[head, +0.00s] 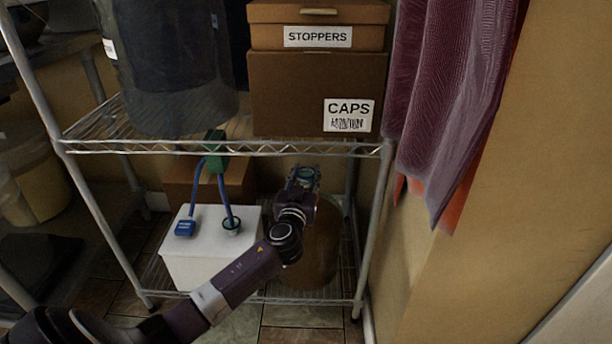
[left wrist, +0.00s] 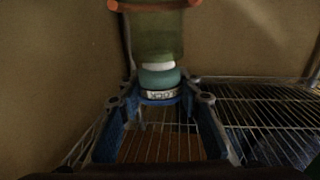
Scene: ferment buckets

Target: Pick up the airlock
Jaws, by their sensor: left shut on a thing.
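My left gripper (head: 303,178) reaches in under the wire shelf, over an amber-brown vessel (head: 318,250). It is shut on the airlock (head: 306,173), of which only a small teal part shows between the fingers in the head view. In the left wrist view the gripper (left wrist: 160,100) has its blue-lined fingers at either side of the airlock (left wrist: 158,78). There the airlock has a teal band, with a pale ring above and a small printed label below. A clear greenish cylinder with an orange rim rises behind it. Whether it touches the vessel is hidden. My right gripper is not in view.
The wire shelf edge (head: 290,147) runs just above. Cardboard boxes (head: 318,95) sit on it. Purple cloth (head: 450,90) hangs at right.

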